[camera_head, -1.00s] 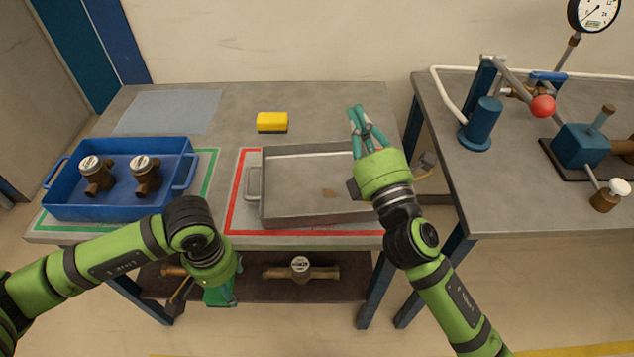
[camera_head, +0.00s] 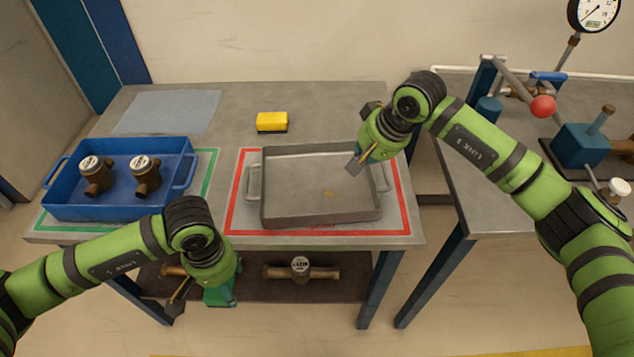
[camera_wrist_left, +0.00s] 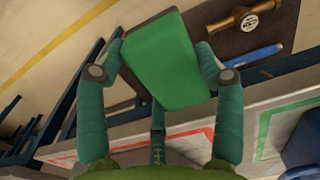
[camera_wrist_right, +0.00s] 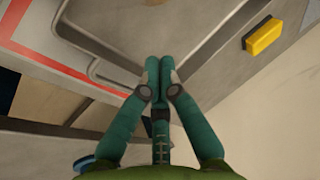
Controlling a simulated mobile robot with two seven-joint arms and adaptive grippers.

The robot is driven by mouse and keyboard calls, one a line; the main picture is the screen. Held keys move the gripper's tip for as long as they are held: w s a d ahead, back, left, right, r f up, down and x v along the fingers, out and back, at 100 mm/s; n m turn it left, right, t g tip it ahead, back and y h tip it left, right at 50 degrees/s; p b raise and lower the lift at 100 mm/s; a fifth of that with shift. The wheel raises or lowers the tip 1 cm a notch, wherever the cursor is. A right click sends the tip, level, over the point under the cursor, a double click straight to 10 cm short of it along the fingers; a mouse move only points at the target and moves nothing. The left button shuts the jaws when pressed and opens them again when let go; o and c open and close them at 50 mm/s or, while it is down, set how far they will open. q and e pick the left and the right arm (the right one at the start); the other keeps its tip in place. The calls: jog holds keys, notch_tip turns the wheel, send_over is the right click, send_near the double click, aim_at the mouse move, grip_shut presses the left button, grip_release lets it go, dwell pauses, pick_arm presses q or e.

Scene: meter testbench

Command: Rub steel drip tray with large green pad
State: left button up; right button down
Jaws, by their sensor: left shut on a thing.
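The steel drip tray (camera_head: 290,212) sits inside a red outline on the table, with a brown stain (camera_head: 328,194) on its floor. My left gripper (camera_wrist_left: 160,65) is shut on the large green pad (camera_wrist_left: 165,50). It holds the pad in front of the table's front edge, below the tabletop; the pad (camera_head: 219,297) is partly hidden by the arm in the head view. My right gripper (camera_wrist_right: 158,65) has its fingers together, with nothing seen between them. It is over the tray's right end, by the rim; whether it touches the tray I cannot tell.
A yellow sponge (camera_head: 272,122) lies behind the tray. A blue crate (camera_head: 120,207) with two brass meters stands at left. A brass meter (camera_head: 300,267) lies on the lower shelf. The right bench holds pipework with a red ball (camera_head: 543,106). A gap separates the tables.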

jog(key=d+h, duration=0.1)
jog(key=d, duration=0.1)
jog(key=w+d+r+h, duration=0.1)
jog(key=d, duration=0.1)
jog(key=w+d+n+h, duration=0.1)
jog(key=d, duration=0.2)
jog(key=shift+r, duration=0.2)
pick_arm(q)
jog(key=shift+f, duration=0.1)
pick_arm(e)
jog(key=shift+d+h, duration=0.3)
jog(key=shift+d, duration=0.2)
pick_arm(q)
jog(key=shift+f+b, duration=1.15)
jog(key=shift+b, duration=0.1)
pick_arm(e)
jog(key=shift+f, duration=2.4)
pick_arm(q)
jog(key=shift+f+b, duration=0.85)
pick_arm(e)
jog(key=shift+f, duration=0.9)
pick_arm(q)
jog(key=shift+r, duration=0.1)
pick_arm(e)
jog(key=shift+r, duration=0.15)
pick_arm(q)
jog(key=shift+r+p, duration=1.35)
jog(key=shift+p, duration=0.1)
pick_arm(e)
jog(key=shift+r, duration=2.95)
